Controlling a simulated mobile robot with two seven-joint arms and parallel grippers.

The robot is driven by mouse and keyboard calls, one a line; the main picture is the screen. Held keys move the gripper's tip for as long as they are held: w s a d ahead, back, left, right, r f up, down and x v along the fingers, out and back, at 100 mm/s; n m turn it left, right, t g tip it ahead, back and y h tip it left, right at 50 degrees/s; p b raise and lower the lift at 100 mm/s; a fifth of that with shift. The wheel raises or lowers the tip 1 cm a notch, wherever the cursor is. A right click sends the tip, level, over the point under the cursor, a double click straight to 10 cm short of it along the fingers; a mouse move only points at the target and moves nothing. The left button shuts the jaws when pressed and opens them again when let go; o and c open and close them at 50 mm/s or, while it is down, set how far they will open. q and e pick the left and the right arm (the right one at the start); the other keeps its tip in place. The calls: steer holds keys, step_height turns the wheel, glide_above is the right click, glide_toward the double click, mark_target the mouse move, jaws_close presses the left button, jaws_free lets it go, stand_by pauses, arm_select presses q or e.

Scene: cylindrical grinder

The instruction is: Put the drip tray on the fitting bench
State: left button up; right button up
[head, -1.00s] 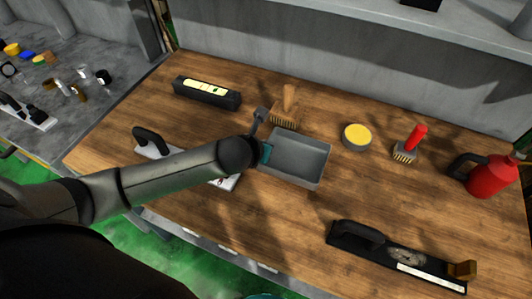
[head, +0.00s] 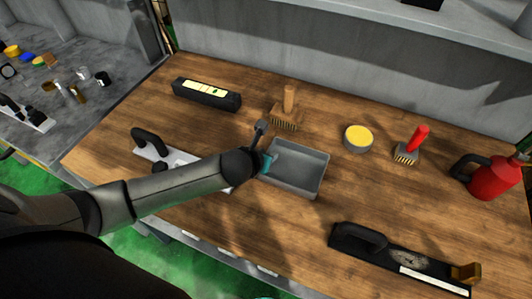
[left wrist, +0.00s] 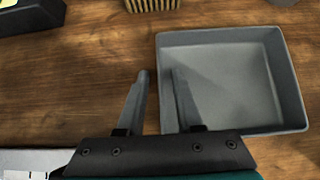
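In the left wrist view the tray (left wrist: 289,80) fills the upper right. My left gripper (head: 270,158) is at the tray's left wall. In the left wrist view its fingers (left wrist: 157,78) are apart, one outside the wall and one inside. A gap shows between the fingers and the wall, so it looks open. My right gripper is not in view.
A wooden-handled brush (head: 289,103) stands behind the tray, and a yellow-topped tin (head: 359,138) to its right. A red-handled brush (head: 413,146), red can (head: 491,178), black straightedge tool (head: 395,257), black case (head: 206,94) and a handled plate (head: 150,143) surround it. Bare wood lies right of the tray.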

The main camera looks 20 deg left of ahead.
arm_select(q)
steer(key=shift+s+r, duration=0.15)
steer(key=shift+r, duration=0.1)
steer(key=p+v, duration=0.3)
steer(key=v, duration=0.8)
steer(key=shift+s+r, duration=0.25)
